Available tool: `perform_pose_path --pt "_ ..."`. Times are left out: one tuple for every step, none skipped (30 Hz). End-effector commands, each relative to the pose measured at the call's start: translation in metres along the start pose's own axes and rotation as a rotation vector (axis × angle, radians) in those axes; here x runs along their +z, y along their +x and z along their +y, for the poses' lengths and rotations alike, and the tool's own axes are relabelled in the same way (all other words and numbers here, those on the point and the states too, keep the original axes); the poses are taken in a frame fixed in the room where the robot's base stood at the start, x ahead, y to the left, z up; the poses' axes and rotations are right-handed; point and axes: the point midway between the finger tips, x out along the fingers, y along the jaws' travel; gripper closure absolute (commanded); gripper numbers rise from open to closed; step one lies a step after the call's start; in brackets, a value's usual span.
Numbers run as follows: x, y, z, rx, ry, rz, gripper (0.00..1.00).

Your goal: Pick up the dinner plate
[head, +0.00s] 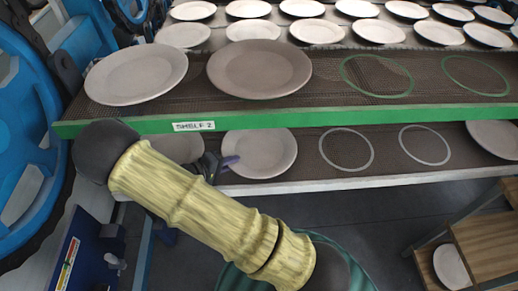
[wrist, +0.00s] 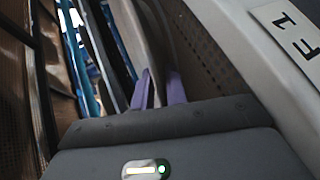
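The pale round dinner plate (head: 265,155) lies on the lower shelf, its back edge hidden by the green-edged shelf above. My gripper (head: 230,162) is at this plate's left rim, with a purple fingertip showing there. In the wrist view, the two purple fingers of my gripper (wrist: 160,88) stand apart, with a pale plate rim (wrist: 139,35) seen edge-on reaching down between them. I cannot tell whether the fingers press on it. My yellow arm hides part of the lower shelf.
Two plates (head: 137,75) (head: 260,70) rest on the upper shelf (head: 330,105), labelled SHELF 2, with several more behind. Empty ring marks (head: 346,149) lie to the right. Blue machinery (head: 20,140) stands at left.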

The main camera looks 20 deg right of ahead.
Motion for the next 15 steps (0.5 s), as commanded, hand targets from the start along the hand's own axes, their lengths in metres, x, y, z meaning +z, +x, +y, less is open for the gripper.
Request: perform_pose_path --pt "0.0 0.0006 -0.0001 0.0 0.0 0.0 0.86" --pt "0.0 0.0006 -0.0002 -0.001 0.0 0.001 0.86" --pt "-0.0001 0.0004 -0.0002 -0.001 0.0 0.001 0.86" --pt "0.0 0.0004 -0.0002 0.0 0.0 0.001 0.86" --pt "-0.0001 0.0003 -0.0002 0.0 0.0 0.001 0.86" --pt "0.0 0.0003 -0.0002 0.0 0.0 0.001 0.86" --pt "0.0 0.0003 -0.0002 0.0 0.0 0.0 0.86" --pt "0.0 0.0002 -0.0002 0.0 0.0 0.0 0.86" --pt "0.0 0.0002 -0.0002 0.0 0.0 0.0 0.86" --pt "0.0 0.0002 -0.0001 0.0 0.0 0.0 0.86" --pt "0.0 0.0002 -0.0001 0.0 0.0 0.0 0.86" --pt "0.0 0.0001 -0.0001 0.0 0.0 0.0 0.86" --pt "0.0 0.0001 -0.0001 0.0 0.0 0.0 0.86" --pt "0.0 0.0001 -0.0001 0.0 0.0 0.0 0.86" --pt "0.0 0.0001 -0.0001 0.0 0.0 0.0 0.86"
